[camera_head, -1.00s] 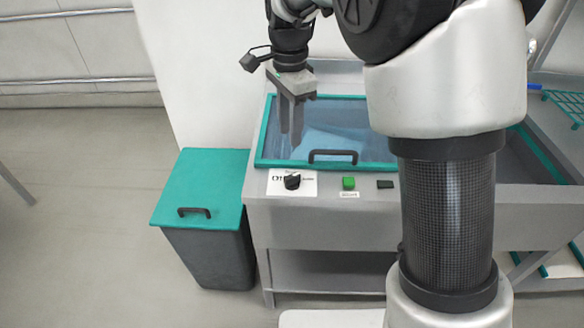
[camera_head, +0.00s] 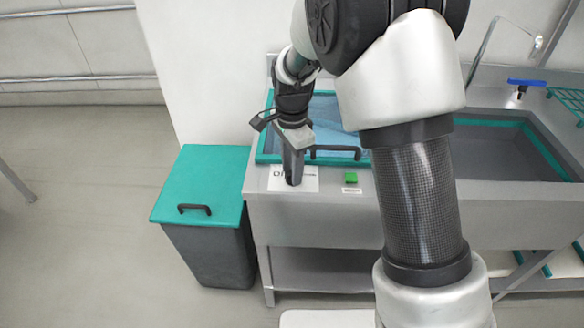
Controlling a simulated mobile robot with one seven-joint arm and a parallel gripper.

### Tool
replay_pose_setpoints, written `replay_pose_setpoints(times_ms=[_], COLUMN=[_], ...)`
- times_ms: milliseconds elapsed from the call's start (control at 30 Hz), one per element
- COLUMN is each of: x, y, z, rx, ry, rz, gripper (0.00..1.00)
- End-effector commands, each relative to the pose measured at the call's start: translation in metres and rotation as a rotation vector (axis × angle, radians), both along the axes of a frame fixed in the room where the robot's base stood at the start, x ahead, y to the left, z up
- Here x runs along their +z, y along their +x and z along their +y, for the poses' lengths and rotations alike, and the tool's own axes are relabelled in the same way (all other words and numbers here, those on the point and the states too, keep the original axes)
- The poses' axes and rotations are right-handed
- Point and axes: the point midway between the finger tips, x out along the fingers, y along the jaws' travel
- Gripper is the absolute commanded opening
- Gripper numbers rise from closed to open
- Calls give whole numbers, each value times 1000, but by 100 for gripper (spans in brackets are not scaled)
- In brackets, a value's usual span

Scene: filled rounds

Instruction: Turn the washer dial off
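The washer (camera_head: 350,210) is a grey metal unit with a blue window lid in a teal frame (camera_head: 262,140) and a black lid handle (camera_head: 335,152). A white label (camera_head: 308,182) with partly covered lettering sits at its front left corner. My gripper (camera_head: 293,181) points down over this label, where the black dial was visible earlier. The dial is now hidden behind the fingers. I cannot tell whether the fingers touch it or how far apart they are. A green button (camera_head: 351,178) sits to the right of the label.
A dark bin with a teal lid (camera_head: 203,180) stands to the left of the washer. A sink basin (camera_head: 500,150) with a blue-handled tap (camera_head: 524,84) is at the right.

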Motion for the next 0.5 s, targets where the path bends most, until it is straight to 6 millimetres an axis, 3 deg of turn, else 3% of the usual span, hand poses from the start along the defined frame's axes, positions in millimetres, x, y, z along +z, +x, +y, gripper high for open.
replay_pose_setpoints(times_ms=[100,300,500], x=[0,0,0], y=[0,0,0], z=[0,0,0], rx=[0,0,4], ry=[0,0,0], rz=[0,0,0], gripper=[33,0,0])
